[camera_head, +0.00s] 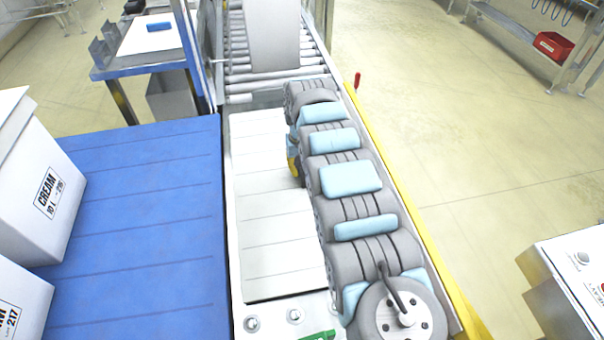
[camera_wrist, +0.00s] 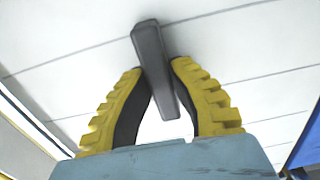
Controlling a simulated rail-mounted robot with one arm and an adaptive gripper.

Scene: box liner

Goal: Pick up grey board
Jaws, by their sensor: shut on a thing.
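The grey board (camera_wrist: 152,48) shows in the wrist view as a narrow dark grey bar, seen close to end-on and slightly tilted. My gripper (camera_wrist: 161,72) has its two yellow ribbed fingers with dark inner pads closed on the board, one on each side. The board reaches past the fingertips and also back between the fingers. In the head view only a bit of yellow of my gripper (camera_head: 293,166) shows at the left side of my arm, and the board is hidden there. A white slatted surface (camera_head: 265,210) lies below my gripper.
A blue slatted surface (camera_head: 150,220) is at left, with white cartons labelled CREAM (camera_head: 30,185) on it. A roller conveyor (camera_head: 240,75) at the back carries a pale grey upright object (camera_head: 272,35). A blue-edged table (camera_head: 150,45) stands at back left.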

